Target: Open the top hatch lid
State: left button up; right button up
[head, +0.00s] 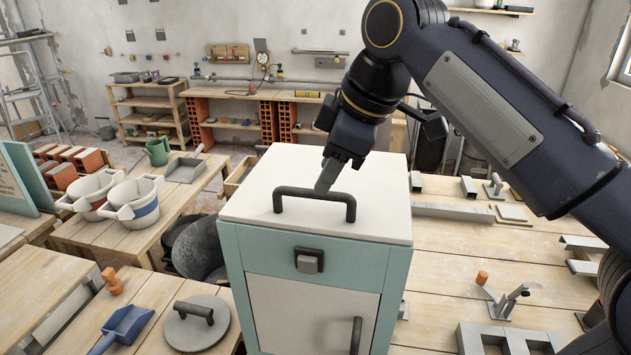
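A teal cabinet (235,262) stands in the middle of the head view with a white top lid (258,190) lying flat and shut on it. A dark bar handle (297,192) rises from the front part of the lid. My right gripper (325,188) reaches down from the upper right, its fingers just behind the handle in the picture. I cannot tell whether they touch it, or whether they are apart. A latch with a grey button (309,261) sits on the front, above a door with an upright handle (356,335). My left gripper is not in view.
White buckets (138,203) and a grey dustpan (185,170) are on a wooden table to the left. A round lid with a handle (197,323) and a blue scoop (125,325) lie in front left. Metal parts and a grey block (510,340) lie on the right table.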

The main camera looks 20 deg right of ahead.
jog(key=shift+x, duration=1.95)
jog(key=shift+w+a, duration=0.1)
grip_shut()
